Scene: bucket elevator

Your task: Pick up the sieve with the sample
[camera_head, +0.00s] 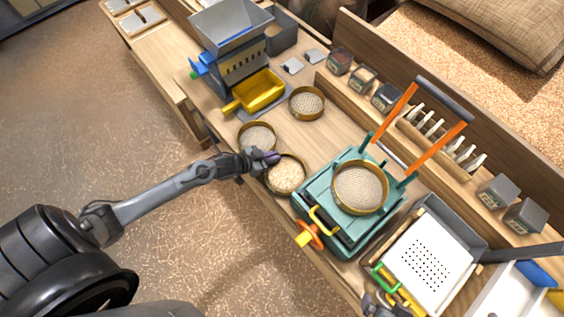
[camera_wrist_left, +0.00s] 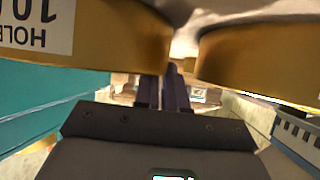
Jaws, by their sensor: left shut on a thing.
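The sieve with the sample (camera_head: 286,175) is a round brass sieve with pale grains, at the table's front edge left of the teal shaker. My left gripper (camera_head: 268,158) is at its rim, on the side towards the neighbouring sieve (camera_head: 257,136). In the left wrist view the dark fingers (camera_wrist_left: 163,92) are close together between two brass walls. The left wall (camera_wrist_left: 110,35) bears a white label. My left gripper is shut on the sieve with the sample; the contact itself is mostly hidden. What looks like my right gripper (camera_head: 378,304) is cut off at the bottom edge.
The teal shaker (camera_head: 335,222) carries another sieve (camera_head: 360,187) and an orange-sided upright handle (camera_head: 438,140). A third loose sieve (camera_head: 307,103) stands behind, near a yellow scoop tray (camera_head: 258,92) and a grey hopper (camera_head: 230,25). A perforated white tray (camera_head: 428,262) lies right.

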